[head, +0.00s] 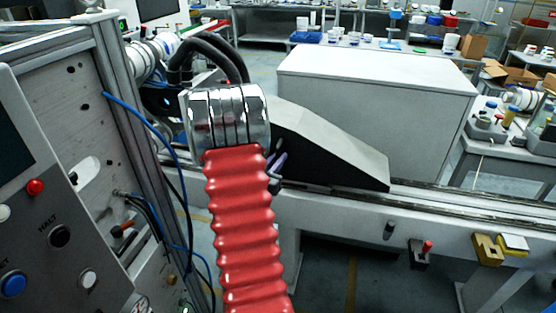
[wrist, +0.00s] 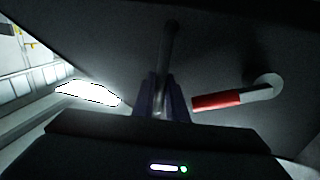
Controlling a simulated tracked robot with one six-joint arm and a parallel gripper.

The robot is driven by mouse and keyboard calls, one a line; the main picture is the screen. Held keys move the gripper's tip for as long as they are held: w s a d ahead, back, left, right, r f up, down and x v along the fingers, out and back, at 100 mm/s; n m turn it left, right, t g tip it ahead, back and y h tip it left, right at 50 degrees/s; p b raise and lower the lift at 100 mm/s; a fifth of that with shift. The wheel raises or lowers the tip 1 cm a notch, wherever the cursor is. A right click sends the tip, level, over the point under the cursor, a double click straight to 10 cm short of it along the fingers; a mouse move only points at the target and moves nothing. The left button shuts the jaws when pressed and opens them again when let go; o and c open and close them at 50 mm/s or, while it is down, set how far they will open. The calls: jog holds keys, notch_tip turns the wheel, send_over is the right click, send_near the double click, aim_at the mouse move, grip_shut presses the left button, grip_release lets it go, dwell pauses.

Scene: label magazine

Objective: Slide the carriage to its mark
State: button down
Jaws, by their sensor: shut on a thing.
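My gripper (head: 277,165) shows in the head view only as purple-blue fingers behind my red ribbed arm, beside a dark sloped housing (head: 335,150). In the wrist view my gripper (wrist: 164,85) is shut around a dark upright handle (wrist: 169,45), which stands out in front of a broad dark face (wrist: 225,55). The handle's join to that face is unclear. I cannot tell for certain which body is the carriage, and I cannot make out its mark.
A lever with a red end (wrist: 218,102) sits right of my fingers. The front beam carries a black block with a red-tipped lever (head: 422,252) and yellow blocks (head: 487,250). A control panel (head: 50,215) stands left. A large pale box (head: 375,95) stands behind.

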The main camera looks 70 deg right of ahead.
jog(key=shift+w+a, duration=0.15)
jog(key=shift+w, duration=0.75)
jog(key=c, duration=1.8)
grip_release()
jog(key=shift+s, duration=0.2)
jog(key=shift+o, duration=0.2)
jog(key=a, duration=1.3)
jog(key=shift+w+a, duration=0.25)
jog(key=shift+a, duration=0.15)
